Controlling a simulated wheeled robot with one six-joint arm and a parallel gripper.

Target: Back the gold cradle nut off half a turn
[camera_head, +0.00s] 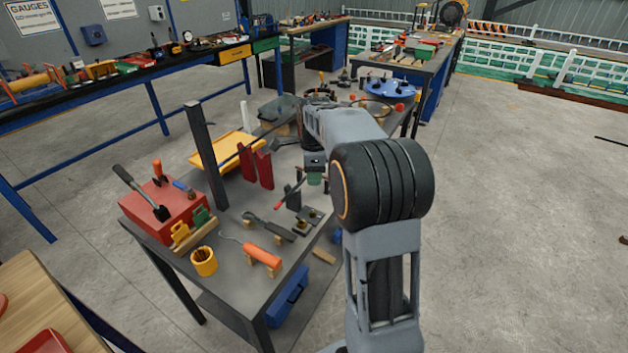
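I cannot pick out a gold cradle nut for certain; it is hidden or too small to tell. Small dark blocks with brass-coloured parts (303,226) lie on the grey workbench (228,292), right of a dark wrench-like tool (268,228). My arm reaches over the bench from the right, and its forearm covers part of the bench's far side. My gripper seems to be at the dark and green end (315,172) below the forearm, above the bench. Its fingers are too small and dark to read. A red-tipped rod (288,194) shows close to it.
A red box (190,213) with hand tools, a yellow cup (204,262) and an orange-handled hook tool (262,255) stand on the near side. A dark upright post (205,150) rises at the left. A yellow tray (215,152) lies behind. Open floor lies to the right.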

